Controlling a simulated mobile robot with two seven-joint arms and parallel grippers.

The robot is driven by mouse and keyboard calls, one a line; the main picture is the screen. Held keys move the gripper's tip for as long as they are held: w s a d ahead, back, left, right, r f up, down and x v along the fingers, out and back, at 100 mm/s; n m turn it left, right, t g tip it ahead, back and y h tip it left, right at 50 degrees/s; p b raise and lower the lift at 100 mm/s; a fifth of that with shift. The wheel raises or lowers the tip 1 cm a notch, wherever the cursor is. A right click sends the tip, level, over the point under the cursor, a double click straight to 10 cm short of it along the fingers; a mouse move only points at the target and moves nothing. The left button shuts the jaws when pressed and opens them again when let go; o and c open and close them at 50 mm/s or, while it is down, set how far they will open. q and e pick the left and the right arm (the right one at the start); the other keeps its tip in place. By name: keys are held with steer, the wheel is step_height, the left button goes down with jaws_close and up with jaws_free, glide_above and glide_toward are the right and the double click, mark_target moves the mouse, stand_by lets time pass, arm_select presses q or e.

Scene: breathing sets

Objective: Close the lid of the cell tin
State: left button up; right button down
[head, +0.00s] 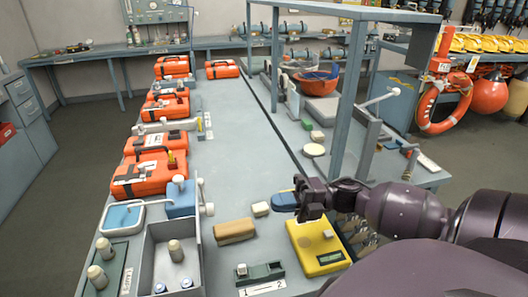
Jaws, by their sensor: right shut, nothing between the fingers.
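The cell tin appears to be the grey open-topped metal box (151,270) at the front left of the bench, though I cannot read a name on it. Small cylindrical cells (187,283) stand inside it. A raised grey panel at its right side may be its lid (198,240); I cannot tell for certain. My right gripper (304,203) is shut and empty, above the bench, well right of the box and close to a blue block and a yellow meter. My left gripper is not in view.
A blue box (181,200) stands behind the tin. Orange cases (150,175) line the left edge. The bench middle (240,140) is clear.

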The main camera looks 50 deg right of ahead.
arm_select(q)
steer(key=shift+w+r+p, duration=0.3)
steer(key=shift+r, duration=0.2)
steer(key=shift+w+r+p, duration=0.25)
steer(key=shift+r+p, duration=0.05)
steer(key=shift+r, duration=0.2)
arm_select(e)
steer(key=x, duration=1.2)
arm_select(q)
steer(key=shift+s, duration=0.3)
arm_select(e)
steer(key=shift+w, duration=0.2)
steer(key=shift+r, duration=0.1)
